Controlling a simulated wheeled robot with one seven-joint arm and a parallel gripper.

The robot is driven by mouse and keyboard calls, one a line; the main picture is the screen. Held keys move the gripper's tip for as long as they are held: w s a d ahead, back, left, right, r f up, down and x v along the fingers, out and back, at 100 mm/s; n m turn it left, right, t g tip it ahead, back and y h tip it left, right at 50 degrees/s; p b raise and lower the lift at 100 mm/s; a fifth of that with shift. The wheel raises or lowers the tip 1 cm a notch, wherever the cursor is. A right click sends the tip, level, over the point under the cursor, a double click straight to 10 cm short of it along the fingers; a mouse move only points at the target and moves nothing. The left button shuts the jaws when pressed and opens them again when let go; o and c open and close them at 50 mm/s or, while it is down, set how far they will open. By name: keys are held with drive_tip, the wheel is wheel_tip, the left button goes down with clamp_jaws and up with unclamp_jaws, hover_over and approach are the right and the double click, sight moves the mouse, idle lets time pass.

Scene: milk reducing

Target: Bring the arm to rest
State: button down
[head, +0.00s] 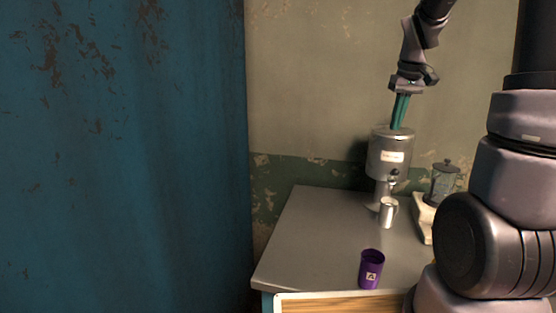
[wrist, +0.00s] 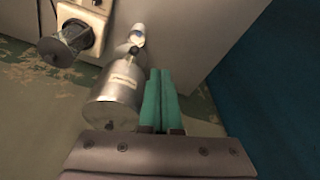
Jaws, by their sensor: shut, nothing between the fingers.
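My gripper (head: 400,112) has teal fingers and points down above the metal dispenser tank, in front of the wall. Its fingers lie together with nothing between them, and they also show in the wrist view (wrist: 161,98). The silver dispenser (head: 390,155) with a pale label stands at the back of the grey table (head: 325,225). In the wrist view the dispenser (wrist: 112,100) is beside the fingers on the left. I cannot tell from these views how far the fingertips are from the tank. My arm reaches up out of the top of the head view.
A purple cup (head: 371,270) marked A stands near the table's front edge. A blender-like jar on a cream base (head: 424,218) stands at the right. A blue rusted panel (head: 125,150) fills the left. The table's left part is clear.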

drive_tip(key=s+a+r+m+t, duration=0.2)
drive_tip(key=s+a+r, duration=0.2)
drive_tip(key=s, duration=0.5)
drive_tip(key=s+a+r+m+t+y, duration=0.1)
drive_tip(key=s+a+r+m+t, duration=0.2)
drive_tip(key=s, duration=0.7)
drive_tip(key=shift+s+a+r+y, duration=0.15)
drive_tip(key=shift+a+r+y, duration=0.25)
drive_tip(key=shift+a, duration=0.8)
